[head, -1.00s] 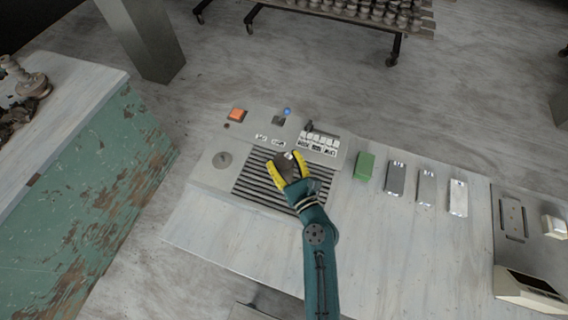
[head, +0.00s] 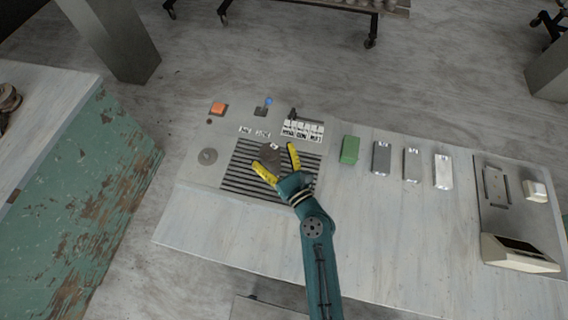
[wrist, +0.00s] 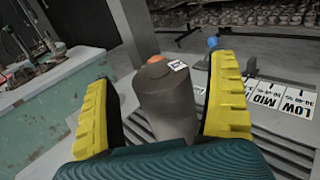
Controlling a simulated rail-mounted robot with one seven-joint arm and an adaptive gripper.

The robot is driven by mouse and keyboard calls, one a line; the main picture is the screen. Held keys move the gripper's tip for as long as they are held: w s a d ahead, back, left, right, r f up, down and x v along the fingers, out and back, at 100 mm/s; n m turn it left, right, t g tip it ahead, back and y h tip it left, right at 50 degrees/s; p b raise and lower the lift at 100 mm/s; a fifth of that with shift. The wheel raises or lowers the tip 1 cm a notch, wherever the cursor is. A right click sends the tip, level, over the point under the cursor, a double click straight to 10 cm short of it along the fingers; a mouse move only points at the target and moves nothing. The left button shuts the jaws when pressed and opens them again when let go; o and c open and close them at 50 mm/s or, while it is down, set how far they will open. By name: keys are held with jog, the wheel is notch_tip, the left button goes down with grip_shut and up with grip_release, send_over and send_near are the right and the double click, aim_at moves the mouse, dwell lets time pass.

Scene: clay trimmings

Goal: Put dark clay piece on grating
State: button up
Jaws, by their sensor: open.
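The dark clay piece (head: 270,152) is a grey-brown lump with a small white label on top. It stands on the black slatted grating (head: 238,178) near its back edge. It also shows in the wrist view (wrist: 168,103), upright between my yellow fingers. My gripper (head: 273,158) is open, with one finger on either side of the piece and a visible gap on each side in the wrist view. The wrist view hides the foot of the piece behind my gripper's palm.
An orange button (head: 218,108), a blue-topped lever (head: 268,101) and LOW/MID labels (head: 303,130) lie behind the grating. A round grey disc (head: 207,156) is to its left. A green block (head: 350,149) and several grey blocks stand to the right. The bench front is clear.

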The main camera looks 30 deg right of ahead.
jog(key=s, duration=1)
jog(key=w+a+r+n+t+y, duration=0.15)
jog(key=w+a+r+n, duration=0.25)
jog(key=r+n, duration=0.9)
jog(key=w+a+r+n+g+y, duration=0.1)
jog(key=w+a+r+n+y, duration=0.2)
jog(key=r+n, duration=0.95)
jog(key=s+a+r+n+t+h, duration=0.1)
jog(key=s+r+n+t+h, duration=0.1)
jog(key=r+n, duration=0.3)
jog(key=s+a+r+n+t+h, duration=0.1)
jog(key=s+r+n+h, duration=0.2)
jog(key=r, duration=0.9)
jog(key=shift+s+r+n+t, duration=0.35)
jog(key=shift+s+n, duration=0.2)
jog(key=shift+n, duration=0.6)
jog(key=shift+a, duration=0.1)
